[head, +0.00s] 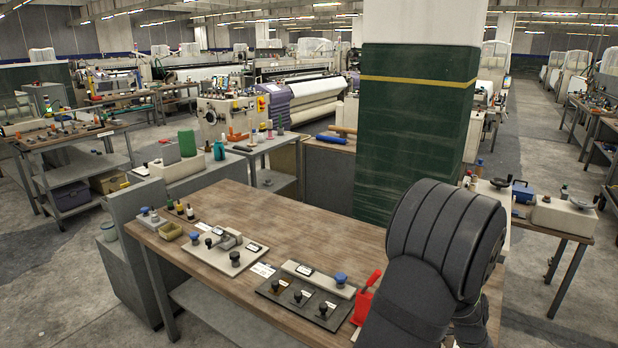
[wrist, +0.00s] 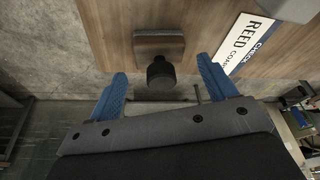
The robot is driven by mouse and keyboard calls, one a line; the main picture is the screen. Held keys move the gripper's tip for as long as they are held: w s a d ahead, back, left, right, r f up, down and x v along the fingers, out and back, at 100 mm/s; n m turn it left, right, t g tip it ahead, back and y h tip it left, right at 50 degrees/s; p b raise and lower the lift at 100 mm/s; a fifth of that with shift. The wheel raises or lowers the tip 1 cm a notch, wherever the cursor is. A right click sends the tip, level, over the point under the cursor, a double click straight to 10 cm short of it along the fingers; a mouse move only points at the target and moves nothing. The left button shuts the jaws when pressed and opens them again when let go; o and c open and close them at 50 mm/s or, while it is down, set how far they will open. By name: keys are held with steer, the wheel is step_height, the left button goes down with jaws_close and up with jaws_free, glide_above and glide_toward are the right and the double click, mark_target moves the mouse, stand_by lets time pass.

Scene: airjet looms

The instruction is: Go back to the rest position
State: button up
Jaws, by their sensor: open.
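My gripper (wrist: 162,68) shows in the wrist view with its two blue fingers spread apart. It is open and holds nothing. A dark round knob (wrist: 160,76) on a square base (wrist: 158,42) shows between the fingers, and I cannot tell how far it is from them. The wooden table (head: 215,205) lies in front of me in the head view. My arm rises at the right of that view, and my fingers cannot be made out there.
A pale plate with knobs (head: 229,254), a dark plate with knobs (head: 285,297) and a red scoop-like tool (head: 366,298) lie on the table. A green-wrapped pillar (head: 415,130) stands behind it. A printed sign (wrist: 240,45) is right of the knob.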

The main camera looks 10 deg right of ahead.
steer(key=shift+x, duration=0.95)
steer(key=shift+r, duration=0.15)
steer(key=shift+r, duration=0.1)
